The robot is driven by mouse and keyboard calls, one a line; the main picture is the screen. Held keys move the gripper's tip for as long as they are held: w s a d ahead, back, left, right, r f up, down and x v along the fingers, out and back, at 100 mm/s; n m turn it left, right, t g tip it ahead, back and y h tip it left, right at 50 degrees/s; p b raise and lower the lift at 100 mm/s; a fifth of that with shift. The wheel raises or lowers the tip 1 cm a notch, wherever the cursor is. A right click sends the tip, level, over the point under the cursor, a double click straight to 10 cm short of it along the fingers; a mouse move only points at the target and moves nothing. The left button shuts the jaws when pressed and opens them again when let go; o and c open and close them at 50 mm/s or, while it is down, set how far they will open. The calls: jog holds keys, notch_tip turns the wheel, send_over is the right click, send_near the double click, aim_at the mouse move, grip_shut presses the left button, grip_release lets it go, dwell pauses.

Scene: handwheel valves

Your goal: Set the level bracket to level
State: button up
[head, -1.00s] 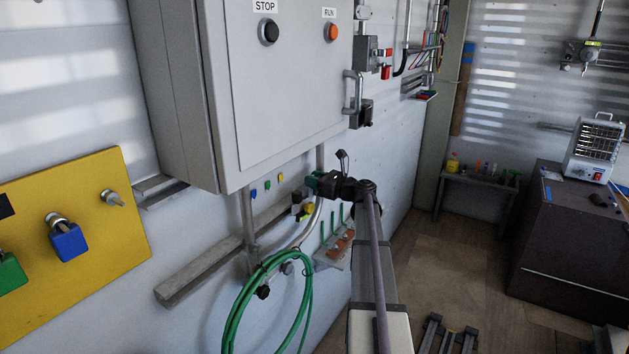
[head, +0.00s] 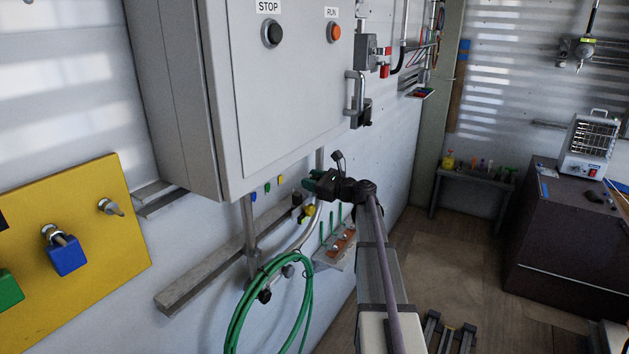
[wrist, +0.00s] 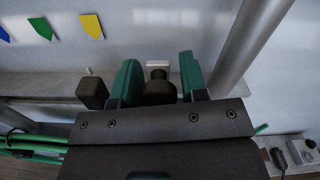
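My gripper (head: 312,184) has green fingers and is stretched out below the grey cabinet. In the wrist view its two fingers (wrist: 158,85) are apart, with a dark round knob (wrist: 158,92) between them and narrow gaps at its sides; contact is hard to tell. A dark block (wrist: 92,93) is just left of the left finger. In the head view a dark piece (head: 297,199) and a yellow knob (head: 308,210) show below the gripper. I cannot tell for sure which part is the level bracket; a wall fitting with a yellow-green strip (head: 588,41) hangs far right.
The grey cabinet (head: 280,100) overhangs the gripper. A vertical pipe (wrist: 245,45) stands close right of the fingers. A green hose coil (head: 270,300) hangs below on the left. A yellow panel (head: 95,230) with padlocks is at far left. The floor (head: 455,265) on the right is mostly clear.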

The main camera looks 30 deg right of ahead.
jog(key=v, duration=1)
jog(key=shift+s+d, duration=0.15)
jog(key=shift+s, duration=0.25)
jog(key=shift+r, duration=0.1)
